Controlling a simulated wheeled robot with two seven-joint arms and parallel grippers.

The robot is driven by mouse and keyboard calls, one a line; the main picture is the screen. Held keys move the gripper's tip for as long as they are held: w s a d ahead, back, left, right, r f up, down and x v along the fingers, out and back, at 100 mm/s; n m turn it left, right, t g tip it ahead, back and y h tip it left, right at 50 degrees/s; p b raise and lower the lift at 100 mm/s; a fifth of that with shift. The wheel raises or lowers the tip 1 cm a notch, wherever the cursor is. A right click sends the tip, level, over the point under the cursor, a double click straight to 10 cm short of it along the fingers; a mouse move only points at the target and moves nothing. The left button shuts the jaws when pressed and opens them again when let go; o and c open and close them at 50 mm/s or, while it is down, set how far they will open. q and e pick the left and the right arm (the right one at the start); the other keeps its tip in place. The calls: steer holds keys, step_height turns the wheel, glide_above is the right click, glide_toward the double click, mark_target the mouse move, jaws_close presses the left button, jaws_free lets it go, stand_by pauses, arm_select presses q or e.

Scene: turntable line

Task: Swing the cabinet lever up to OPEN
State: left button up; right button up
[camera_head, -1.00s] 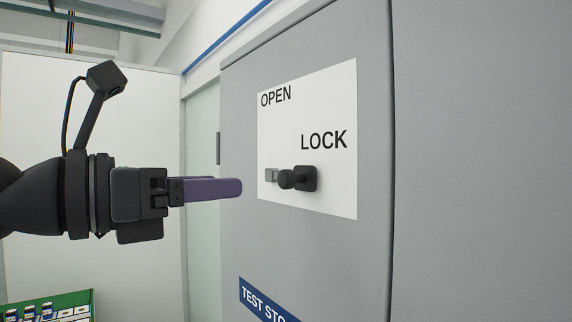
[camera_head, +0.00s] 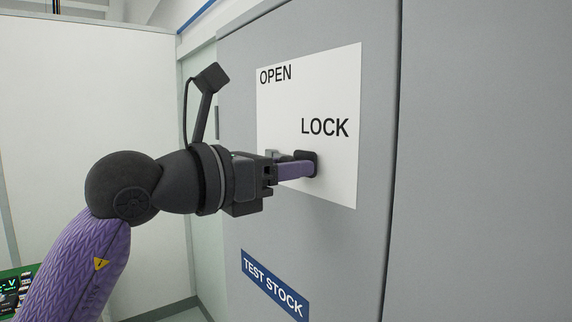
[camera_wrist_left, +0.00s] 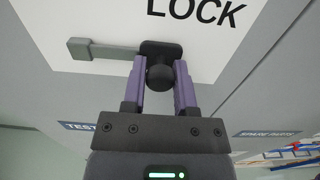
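The cabinet lever is a grey bar with a black round knob on a black square mount. In the left wrist view the bar (camera_wrist_left: 105,51) points left from the mount, about level, and the knob (camera_wrist_left: 161,76) sticks out towards the camera. My left gripper (camera_wrist_left: 161,70) has its purple fingers on either side of the knob, seemingly pressed against it. In the head view my left gripper (camera_head: 304,170) reaches the black mount (camera_head: 312,160) and covers most of the lever. The OPEN label (camera_head: 275,74) is up and left, the LOCK label (camera_head: 325,127) just above. My right gripper is not in view.
The lever sits on a white panel (camera_head: 335,85) on the grey cabinet door (camera_head: 300,235). A blue TEST STOCK label (camera_head: 274,284) is below. A white partition (camera_head: 80,130) stands at the left. The space above the lever is clear.

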arm_select(q)
jaws_close()
stand_by(1.1)
